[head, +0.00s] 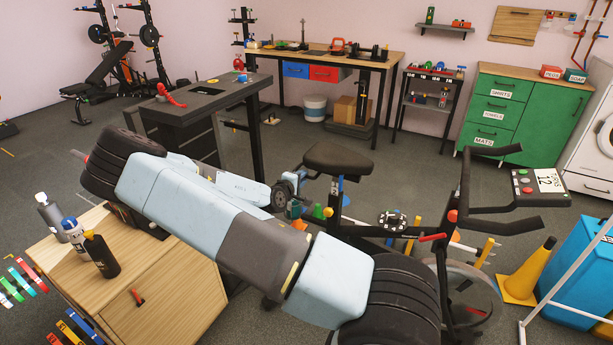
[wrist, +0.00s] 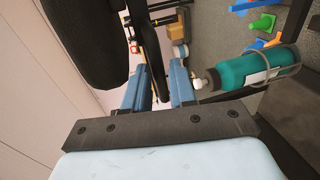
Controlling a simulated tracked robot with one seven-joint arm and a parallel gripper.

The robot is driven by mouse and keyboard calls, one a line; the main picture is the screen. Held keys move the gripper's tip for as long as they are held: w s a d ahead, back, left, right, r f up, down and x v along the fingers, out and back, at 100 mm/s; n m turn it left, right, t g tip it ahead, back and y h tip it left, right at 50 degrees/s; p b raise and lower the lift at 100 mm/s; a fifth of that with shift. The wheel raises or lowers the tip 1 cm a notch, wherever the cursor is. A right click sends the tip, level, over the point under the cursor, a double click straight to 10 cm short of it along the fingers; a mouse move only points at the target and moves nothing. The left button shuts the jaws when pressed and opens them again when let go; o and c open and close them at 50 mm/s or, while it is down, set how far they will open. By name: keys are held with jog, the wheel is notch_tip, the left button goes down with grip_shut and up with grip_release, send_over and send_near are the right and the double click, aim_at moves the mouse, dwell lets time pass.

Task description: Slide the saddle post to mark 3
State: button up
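The exercise bike's black saddle (head: 338,160) stands right of centre in the head view. Its post (head: 338,190) runs down below it, with a bluish strip on it. Mark numbers are too small to read. My gripper (head: 298,182) is left of the post and slightly below the saddle, apart from both as far as I can tell. The saddle (wrist: 88,40) fills the upper left there. Part of the bike is hidden behind my arm in the head view.
A teal bottle (wrist: 255,72) sits in a holder beside my fingers. The bike's handlebars (head: 485,205) and console (head: 540,185) are at the right. A yellow cone (head: 525,275) stands beyond. A dark table (head: 205,100) is at the left back, a wooden cabinet (head: 165,300) at the front left.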

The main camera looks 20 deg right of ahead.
jog(key=shift+x, duration=2)
jog(key=shift+c, duration=0.4)
grip_shut()
